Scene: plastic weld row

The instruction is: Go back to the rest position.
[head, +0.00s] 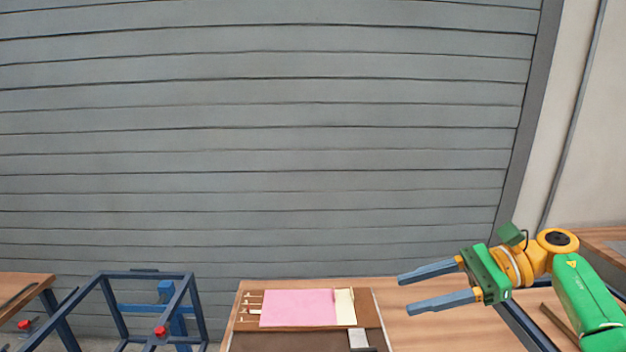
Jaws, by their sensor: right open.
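My right gripper (420,288) comes in from the right on a green and yellow arm. Its two blue-grey fingers point left and stand wide apart, with nothing between them. It shows over the right part of the wooden table (400,325), to the right of a board with a pink sheet. My left gripper is not in view.
The brown board (247,322) bears the pink sheet (298,307) and a cream strip (345,306). A blue metal frame (112,310) with red knobs stands at the left. Another wooden bench (22,285) is at the far left. A grey slatted shutter (250,150) closes the back.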

